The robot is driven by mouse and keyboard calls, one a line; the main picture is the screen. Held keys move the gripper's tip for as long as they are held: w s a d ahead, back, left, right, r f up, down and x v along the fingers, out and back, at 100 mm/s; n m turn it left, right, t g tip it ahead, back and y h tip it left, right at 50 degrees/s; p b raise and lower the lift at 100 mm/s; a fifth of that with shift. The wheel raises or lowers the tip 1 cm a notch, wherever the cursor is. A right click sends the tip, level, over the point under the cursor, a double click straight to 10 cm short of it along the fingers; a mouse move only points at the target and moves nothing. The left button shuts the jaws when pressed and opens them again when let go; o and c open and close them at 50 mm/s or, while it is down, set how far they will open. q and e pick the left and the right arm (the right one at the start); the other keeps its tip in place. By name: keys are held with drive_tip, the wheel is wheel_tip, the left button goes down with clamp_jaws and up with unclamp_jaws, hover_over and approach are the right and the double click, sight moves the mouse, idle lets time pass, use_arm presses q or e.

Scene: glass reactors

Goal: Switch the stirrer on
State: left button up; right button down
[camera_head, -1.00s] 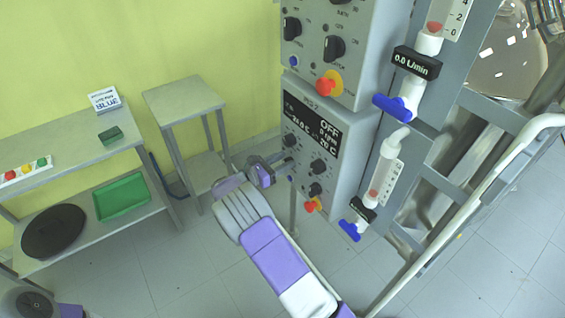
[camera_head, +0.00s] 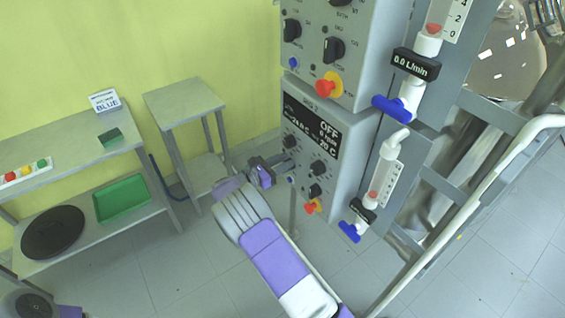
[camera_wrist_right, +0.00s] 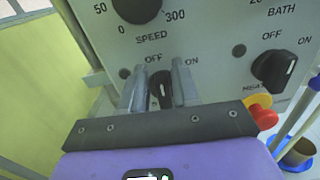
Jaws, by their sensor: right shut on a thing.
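The stirrer switch is a small black knob (camera_wrist_right: 161,90) under the SPEED dial (camera_wrist_right: 137,8), between OFF and ON labels; its white mark points roughly up. My right gripper (camera_wrist_right: 160,82) is shut on this knob, one finger on each side. In the head view, the right gripper (camera_head: 281,168) reaches the left side of the lower control box (camera_head: 345,172) and hides the knob. The box's black display (camera_head: 311,126) reads OFF, 0 rpm and 20 C. My left gripper is not in view.
The BATH switch (camera_wrist_right: 273,68) and a red-and-yellow emergency button (camera_wrist_right: 260,110) are right of the gripper. Flow meters with blue valves (camera_head: 350,231) stand right of the box. A small table (camera_head: 184,98) and a shelf (camera_head: 70,158) stand left.

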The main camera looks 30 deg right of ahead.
drive_tip(key=m+b, duration=0.1)
drive_tip(key=m, duration=0.2)
drive_tip(key=s+f+m+b, duration=0.1)
drive_tip(key=m+b, duration=0.1)
drive_tip(key=m, duration=0.2)
drive_tip(key=s+f+m+b, duration=0.1)
drive_tip(key=m, duration=0.2)
drive_tip(key=shift+s+a, duration=0.1)
drive_tip(key=shift+m+b, duration=0.4)
drive_tip(key=shift+m, duration=0.3)
drive_tip(key=shift+r, duration=0.1)
drive_tip(key=c, duration=1.2)
unclamp_jaws()
drive_tip(key=shift+o, duration=0.7)
drive_tip(key=shift+w, duration=0.3)
drive_tip(key=shift+s, duration=0.1)
